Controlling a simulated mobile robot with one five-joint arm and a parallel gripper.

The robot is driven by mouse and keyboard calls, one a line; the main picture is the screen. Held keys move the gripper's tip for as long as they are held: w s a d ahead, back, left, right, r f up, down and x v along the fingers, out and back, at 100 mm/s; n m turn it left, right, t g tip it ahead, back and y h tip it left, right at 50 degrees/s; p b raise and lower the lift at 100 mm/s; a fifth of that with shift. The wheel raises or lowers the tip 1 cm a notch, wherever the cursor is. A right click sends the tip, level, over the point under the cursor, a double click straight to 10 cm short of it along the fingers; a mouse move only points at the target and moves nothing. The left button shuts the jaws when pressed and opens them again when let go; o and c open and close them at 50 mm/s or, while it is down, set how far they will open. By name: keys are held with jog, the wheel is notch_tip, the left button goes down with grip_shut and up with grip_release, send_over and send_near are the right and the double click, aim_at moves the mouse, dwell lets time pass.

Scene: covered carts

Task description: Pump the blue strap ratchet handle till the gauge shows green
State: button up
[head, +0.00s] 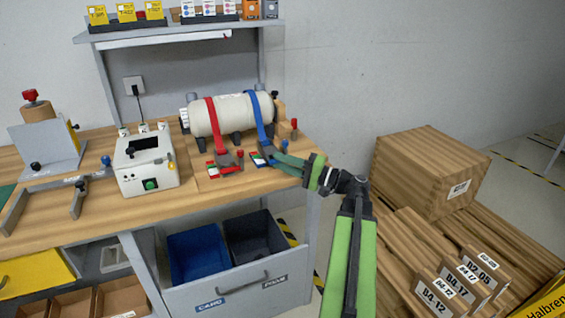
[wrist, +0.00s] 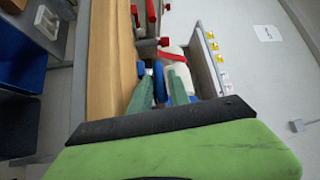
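A cream cylinder (head: 222,113) lies on the wooden bench, held by a red strap (head: 212,118) and a blue strap (head: 258,113).
The red strap's ratchet (head: 228,160) and red knob (head: 240,153) stand just left. A white box with a green button (head: 150,184) is further left. Wooden crates (head: 425,172) stand on the right floor. An open drawer (head: 230,285) with bins is below the bench.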

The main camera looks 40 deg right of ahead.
grip_shut()
dwell(1.3)
